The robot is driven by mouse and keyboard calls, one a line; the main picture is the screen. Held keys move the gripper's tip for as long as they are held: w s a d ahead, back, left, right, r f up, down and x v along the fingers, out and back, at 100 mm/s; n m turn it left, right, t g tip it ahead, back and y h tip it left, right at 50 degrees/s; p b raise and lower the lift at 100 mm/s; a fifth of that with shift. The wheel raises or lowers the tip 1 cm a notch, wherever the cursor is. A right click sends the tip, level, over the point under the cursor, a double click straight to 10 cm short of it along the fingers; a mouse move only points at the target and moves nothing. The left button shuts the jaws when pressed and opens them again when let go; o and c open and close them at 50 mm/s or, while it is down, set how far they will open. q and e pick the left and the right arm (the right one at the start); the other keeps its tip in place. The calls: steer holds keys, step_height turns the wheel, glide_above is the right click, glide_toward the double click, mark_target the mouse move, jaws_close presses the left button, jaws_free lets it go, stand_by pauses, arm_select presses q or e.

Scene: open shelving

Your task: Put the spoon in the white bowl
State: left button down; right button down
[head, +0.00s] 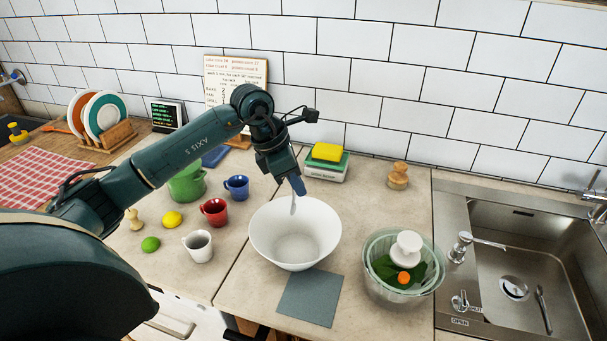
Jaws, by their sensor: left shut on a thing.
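The white bowl (264,239) stands upright on the counter in the middle of the head view. My left gripper (297,187) is above the bowl's back rim, pointing down. It is shut on the spoon (293,205), a thin pale piece that hangs down from the fingers over the bowl's opening. I cannot tell whether the spoon touches the bowl. My right gripper is not in view.
A salad spinner (375,283) stands right of the bowl, and a grey cloth (309,297) lies in front. White (199,246), red (214,211) and blue (237,188) mugs stand left. A scale (326,169) is behind. The sink (520,245) is far right.

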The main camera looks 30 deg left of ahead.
mark_target(296, 204)
arm_select(q)
steer(key=shift+s+f, duration=0.2)
steer(key=shift+f, duration=0.25)
step_height(296, 204, down, 4)
steer(key=b, duration=0.2)
steer(key=shift+b, duration=0.4)
steer(key=shift+f, duration=0.4)
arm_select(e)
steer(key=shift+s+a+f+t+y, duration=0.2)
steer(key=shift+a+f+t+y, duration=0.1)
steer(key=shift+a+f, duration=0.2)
arm_select(q)
steer(key=c, duration=1.8)
jaws_free()
steer(key=shift+c, duration=0.2)
steer(key=o, duration=0.4)
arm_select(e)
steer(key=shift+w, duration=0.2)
